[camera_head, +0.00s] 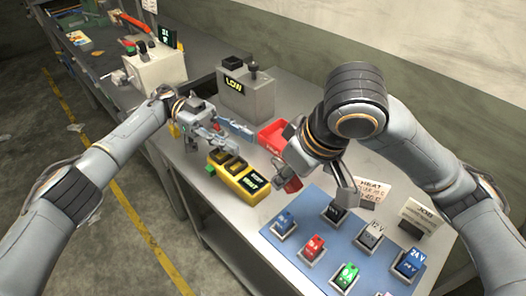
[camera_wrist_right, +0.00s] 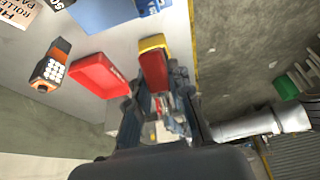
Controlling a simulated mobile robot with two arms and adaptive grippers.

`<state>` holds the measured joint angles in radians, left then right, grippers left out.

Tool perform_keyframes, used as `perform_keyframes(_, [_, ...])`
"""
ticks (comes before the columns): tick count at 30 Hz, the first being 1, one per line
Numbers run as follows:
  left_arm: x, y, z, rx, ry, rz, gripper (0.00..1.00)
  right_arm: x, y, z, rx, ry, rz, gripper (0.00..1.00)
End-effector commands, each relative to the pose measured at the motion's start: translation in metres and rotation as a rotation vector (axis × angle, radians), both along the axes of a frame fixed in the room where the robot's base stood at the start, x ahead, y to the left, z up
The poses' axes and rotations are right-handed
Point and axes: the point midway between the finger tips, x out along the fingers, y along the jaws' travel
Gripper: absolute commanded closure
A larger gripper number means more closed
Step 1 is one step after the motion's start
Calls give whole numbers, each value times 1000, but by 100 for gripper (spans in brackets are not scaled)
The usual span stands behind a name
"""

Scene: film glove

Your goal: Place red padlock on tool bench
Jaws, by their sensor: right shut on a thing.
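A small red thing, which I take for the red padlock (camera_head: 291,184), is at my right gripper (camera_head: 300,178), above the bench between the yellow device and the blue mat. In the right wrist view the red padlock (camera_wrist_right: 154,74) lies between the fingers of my right gripper (camera_wrist_right: 158,105), which is shut on it. Its shackle cannot be made out. The tool bench (camera_head: 205,222) is the grey table below. My left gripper (camera_head: 228,138) is over the bench near the grey box, its fingers looking apart and nothing seen between them.
A red tray (camera_head: 270,137) and a grey LOW box (camera_head: 246,98) are behind. A blue mat (camera_head: 285,262) holds several small coloured blocks. Two cards (camera_head: 420,215) stand at the right.

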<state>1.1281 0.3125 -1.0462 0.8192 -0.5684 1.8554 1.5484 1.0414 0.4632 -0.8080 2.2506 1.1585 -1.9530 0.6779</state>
Motion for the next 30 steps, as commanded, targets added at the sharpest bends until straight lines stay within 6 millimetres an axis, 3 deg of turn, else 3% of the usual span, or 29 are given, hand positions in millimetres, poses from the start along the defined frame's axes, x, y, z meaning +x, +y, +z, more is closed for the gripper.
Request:
perform_keyframes(12, [-44, -52, 0, -3, 0, 0, 66, 0, 0, 0, 1, -1, 0, 100])
perform_keyframes(26, [-52, -64, 0, -1, 1, 3, 66, 0, 0, 0, 0, 0, 0, 100])
perform_keyframes(27, [-52, -64, 0, -2, 1, 3, 68, 0, 0, 0, 1, -1, 0, 100])
perform_keyframes(30, [-52, -63, 0, -2, 0, 3, 89, 0, 0, 0, 0, 0, 0, 100])
